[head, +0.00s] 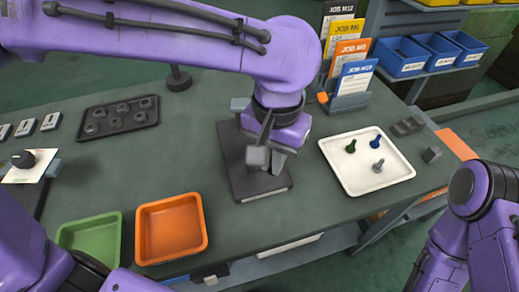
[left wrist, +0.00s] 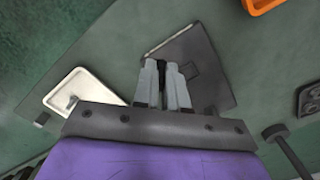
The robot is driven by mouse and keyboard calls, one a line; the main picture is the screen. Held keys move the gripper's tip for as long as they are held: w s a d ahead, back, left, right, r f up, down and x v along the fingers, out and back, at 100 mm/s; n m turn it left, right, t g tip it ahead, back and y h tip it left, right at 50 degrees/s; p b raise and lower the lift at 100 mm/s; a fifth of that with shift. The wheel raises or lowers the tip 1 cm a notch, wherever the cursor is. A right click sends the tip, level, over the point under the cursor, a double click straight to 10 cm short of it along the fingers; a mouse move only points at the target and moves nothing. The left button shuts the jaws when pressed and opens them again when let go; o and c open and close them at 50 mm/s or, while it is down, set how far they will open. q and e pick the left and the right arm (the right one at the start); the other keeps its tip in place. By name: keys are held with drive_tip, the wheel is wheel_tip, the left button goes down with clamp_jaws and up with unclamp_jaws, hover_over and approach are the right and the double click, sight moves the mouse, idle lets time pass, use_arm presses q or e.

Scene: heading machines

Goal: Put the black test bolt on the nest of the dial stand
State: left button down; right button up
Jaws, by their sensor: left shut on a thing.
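My left gripper (head: 272,160) is over the dark base plate of the dial stand (head: 262,187). In the left wrist view its two pale fingers (left wrist: 164,75) are shut on the black test bolt (left wrist: 162,68), which shows as a dark strip between them. The bolt is hard to make out in the head view. In the left wrist view the stand's plate (left wrist: 222,88) lies beyond the fingers, with a darker square patch on it. I cannot tell whether the bolt touches the nest. My right gripper is out of view.
A white tray (head: 345,178) right of the stand holds a green, a blue and a grey bolt. An orange bin (head: 140,235) and a green bin (head: 65,240) stand at the front left. A dark tray of rings (head: 85,132) lies behind them. Job cards (head: 352,80) stand at the back.

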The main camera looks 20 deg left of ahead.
use_arm(q)
drive_tip(key=w+a+f, duration=0.1)
drive_tip(key=w+f, duration=0.1)
drive_tip(key=w+a+f+b, duration=0.1)
drive_tip(key=w+a+f, duration=0.1)
drive_tip(key=w, duration=0.1)
drive_tip(key=w+a+f, duration=0.2)
drive_tip(key=shift+w+a+b, duration=0.15)
drive_tip(key=shift+b, duration=0.15)
drive_tip(key=f, duration=0.3)
drive_tip(key=shift+s+a+f, duration=0.1)
drive_tip(key=shift+s+a, duration=0.25)
drive_tip(key=shift+s, duration=0.05)
drive_tip(key=shift+w+f, duration=0.25)
drive_tip(key=shift+f, duration=0.05)
drive_tip(key=c, duration=1.5)
unclamp_jaws()
drive_tip(key=shift+w, duration=0.1)
drive_tip(key=shift+c, duration=0.2)
drive_tip(key=o, duration=0.4)
drive_tip(key=shift+c, duration=0.2)
drive_tip(key=shift+s+r, duration=0.1)
drive_tip(key=shift+s, duration=0.1)
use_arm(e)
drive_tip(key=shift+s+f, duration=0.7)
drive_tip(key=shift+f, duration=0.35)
